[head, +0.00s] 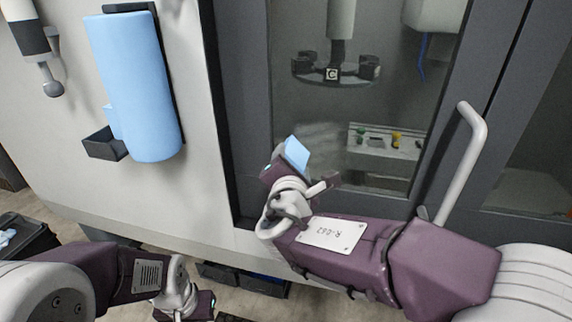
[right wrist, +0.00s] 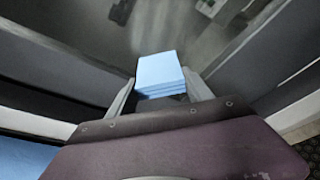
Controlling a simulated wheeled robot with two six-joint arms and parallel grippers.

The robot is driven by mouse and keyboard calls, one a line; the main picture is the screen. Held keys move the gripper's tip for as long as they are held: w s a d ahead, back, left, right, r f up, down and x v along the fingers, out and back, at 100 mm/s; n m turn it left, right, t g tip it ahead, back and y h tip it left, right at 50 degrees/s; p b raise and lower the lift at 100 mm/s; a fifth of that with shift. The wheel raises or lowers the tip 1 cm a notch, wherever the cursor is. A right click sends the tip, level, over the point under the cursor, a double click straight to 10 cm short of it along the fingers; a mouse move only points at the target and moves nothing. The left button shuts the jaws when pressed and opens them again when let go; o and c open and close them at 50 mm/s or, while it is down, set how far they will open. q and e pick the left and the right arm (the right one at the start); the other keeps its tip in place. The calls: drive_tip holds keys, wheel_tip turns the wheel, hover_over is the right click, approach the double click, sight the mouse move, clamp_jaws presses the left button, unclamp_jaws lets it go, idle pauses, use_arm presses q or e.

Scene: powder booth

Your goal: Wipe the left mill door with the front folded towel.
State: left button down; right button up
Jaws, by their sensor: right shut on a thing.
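The left mill door is a glass pane (head: 300,115) in a dark grey frame with a white bar handle (head: 463,165) at its right. A pale whitish smear shows on the glass just above my right gripper. My right gripper (head: 300,165) is in front of the lower left part of the pane. It is shut on the blue folded towel (head: 296,152), which also shows between the fingers in the right wrist view (right wrist: 160,73). I cannot tell whether the towel touches the glass. My left gripper (head: 186,308) is low at the bottom edge, and its fingers are hardly visible.
A blue towel roll (head: 135,85) hangs on the white machine wall at the left, with a small dark tray (head: 104,144) beside it. A grey-tipped probe (head: 50,85) hangs at the far left. Dark bins (head: 262,284) stand on the floor below the machine.

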drive_tip(key=shift+s+d+f+b, duration=0.15)
drive_tip(key=shift+d+b, duration=0.1)
drive_tip(key=shift+d, duration=0.3)
drive_tip(key=shift+s+d+r+b, duration=0.1)
drive_tip(key=shift+s+d+b, duration=0.1)
drive_tip(key=shift+d, duration=0.3)
drive_tip(key=shift+s+d, duration=0.1)
drive_tip(key=shift+d, duration=0.35)
drive_tip(key=s+d+p, duration=0.2)
drive_tip(key=d+p, duration=0.1)
drive_tip(key=d, duration=0.3)
drive_tip(key=shift+s+d, duration=0.2)
drive_tip(key=shift+d, duration=0.2)
